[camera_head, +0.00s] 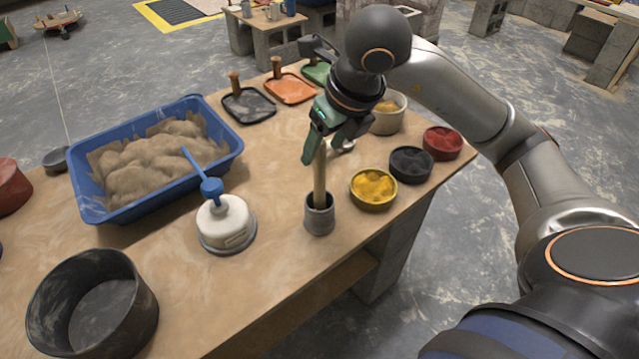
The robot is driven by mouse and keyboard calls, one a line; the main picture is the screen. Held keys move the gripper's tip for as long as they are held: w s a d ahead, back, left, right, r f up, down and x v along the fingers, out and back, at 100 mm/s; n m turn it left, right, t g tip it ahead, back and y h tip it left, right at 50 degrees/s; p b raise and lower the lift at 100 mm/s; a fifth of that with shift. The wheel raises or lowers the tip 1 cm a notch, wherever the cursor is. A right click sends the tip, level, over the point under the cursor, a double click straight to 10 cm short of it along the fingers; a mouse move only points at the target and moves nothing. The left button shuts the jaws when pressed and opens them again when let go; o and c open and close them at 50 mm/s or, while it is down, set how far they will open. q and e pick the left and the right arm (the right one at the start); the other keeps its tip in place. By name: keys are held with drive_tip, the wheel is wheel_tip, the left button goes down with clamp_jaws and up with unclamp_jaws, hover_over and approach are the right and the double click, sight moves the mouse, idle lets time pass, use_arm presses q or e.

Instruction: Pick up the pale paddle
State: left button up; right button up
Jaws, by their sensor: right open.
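The pale paddle (320,178) looks like a light wooden stick standing nearly upright in a small grey cup (320,221) near the table's front edge. Its lower end is hidden inside the cup. My right gripper (322,153) is above the cup with its green fingers pointing down. The fingers are open, at the paddle's upper end, which they partly hide. I cannot tell whether either finger touches it. My left gripper is not in view.
A white container with a blue spout (226,224) stands left of the cup. A yellow pigment bowl (373,188) is close on the right, with dark (410,165) and red (442,144) bowls beyond. A blue sand tub (232,150) and black tub (140,318) lie left.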

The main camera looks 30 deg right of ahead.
sight(315, 160)
drive_tip(key=x, duration=0.5)
drive_tip(key=shift+w+a+f, duration=0.1)
clamp_jaws()
idle(0.4)
